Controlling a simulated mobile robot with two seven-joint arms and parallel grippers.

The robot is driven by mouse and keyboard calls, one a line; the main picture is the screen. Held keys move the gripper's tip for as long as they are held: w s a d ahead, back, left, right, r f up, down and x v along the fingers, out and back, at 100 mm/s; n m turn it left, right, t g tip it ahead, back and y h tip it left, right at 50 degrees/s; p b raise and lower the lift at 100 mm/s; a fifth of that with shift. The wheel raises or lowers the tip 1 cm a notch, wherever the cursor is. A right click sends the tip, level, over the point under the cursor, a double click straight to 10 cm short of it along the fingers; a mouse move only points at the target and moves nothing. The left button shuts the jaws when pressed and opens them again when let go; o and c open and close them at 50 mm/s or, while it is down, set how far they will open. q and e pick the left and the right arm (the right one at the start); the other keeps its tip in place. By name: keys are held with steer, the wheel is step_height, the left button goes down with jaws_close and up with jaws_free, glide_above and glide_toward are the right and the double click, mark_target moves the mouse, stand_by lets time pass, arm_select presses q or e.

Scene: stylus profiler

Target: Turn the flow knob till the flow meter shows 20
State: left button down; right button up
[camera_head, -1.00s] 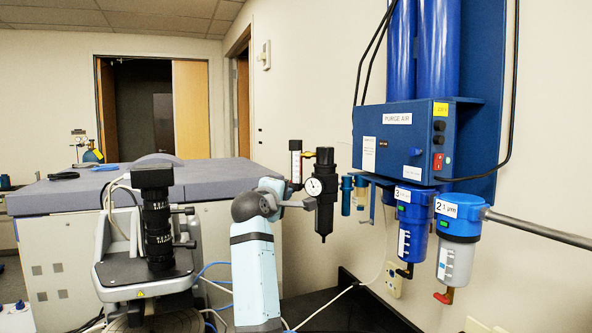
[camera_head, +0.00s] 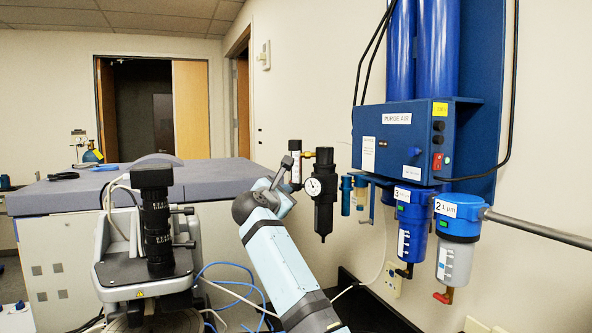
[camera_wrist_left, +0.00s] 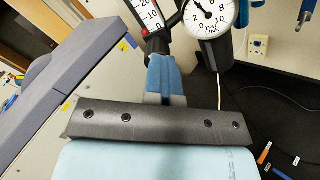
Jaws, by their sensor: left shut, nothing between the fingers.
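The flow meter (camera_head: 296,172) is an upright white scale tube with a dark top, left of the black regulator; it also shows in the left wrist view (camera_wrist_left: 147,14), with red marks and numbers. I cannot read its level. A dark part (camera_wrist_left: 157,45) at the meter's foot, perhaps the flow knob, is mostly hidden behind my fingers. My left gripper (camera_head: 287,165) points up just in front of the meter's lower part. In the wrist view its blue fingers (camera_wrist_left: 164,72) are together and empty, close below the meter; contact is unclear. My right gripper is not in view.
A round pressure gauge (camera_head: 313,187) sits on the black regulator (camera_head: 325,205) right beside the meter. The blue purge air unit (camera_head: 405,140) hangs on the wall, with filters below. A microscope (camera_head: 156,225) stands at left, with blue tubing (camera_head: 225,266) nearby.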

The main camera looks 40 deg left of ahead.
arm_select(q)
steer(key=n, duration=1.2)
steer(key=shift+a, duration=0.15)
steer(key=c, duration=1.7)
jaws_free()
steer(key=shift+o, duration=0.2)
